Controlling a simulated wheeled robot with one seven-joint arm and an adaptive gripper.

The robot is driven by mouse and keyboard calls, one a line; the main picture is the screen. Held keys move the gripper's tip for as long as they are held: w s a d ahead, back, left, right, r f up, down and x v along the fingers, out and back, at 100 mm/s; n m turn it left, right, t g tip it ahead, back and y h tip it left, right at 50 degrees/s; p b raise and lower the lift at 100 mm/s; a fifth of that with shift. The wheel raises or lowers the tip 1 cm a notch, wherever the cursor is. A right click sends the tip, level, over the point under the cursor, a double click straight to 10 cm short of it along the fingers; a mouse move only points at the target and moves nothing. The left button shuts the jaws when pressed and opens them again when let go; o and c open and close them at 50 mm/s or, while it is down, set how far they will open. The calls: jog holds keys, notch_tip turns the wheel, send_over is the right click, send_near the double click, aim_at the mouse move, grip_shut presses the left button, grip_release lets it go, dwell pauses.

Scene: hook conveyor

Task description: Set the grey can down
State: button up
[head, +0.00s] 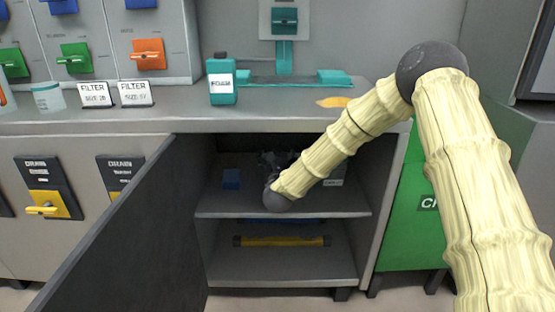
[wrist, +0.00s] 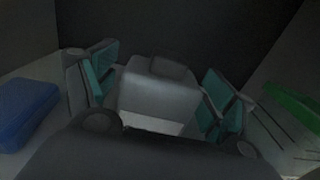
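The grey can (wrist: 158,92) shows in the wrist view as a boxy grey body with a darker cap and a pale patch at its near side. My gripper (wrist: 160,95) has its two teal-padded fingers on the left and right sides of the can, close against it and appearing to hold it. In the head view, my arm reaches into the open cabinet, over its upper shelf (head: 245,213). My gripper there is mostly hidden behind my wrist, in shadow. Whether the can's base touches the shelf cannot be told.
A blue box (head: 231,179) stands left on the upper shelf; a green item (wrist: 295,105) is at right in the wrist view. A yellow cylinder (head: 282,241) lies on the lower shelf. The open door (head: 115,235) stands left. A teal can (head: 222,82) is on the counter.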

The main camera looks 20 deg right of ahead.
jog(key=shift+r, duration=0.2)
jog(key=p+v, duration=0.3)
jog(key=v, duration=0.9)
jog(key=shift+p, duration=0.3)
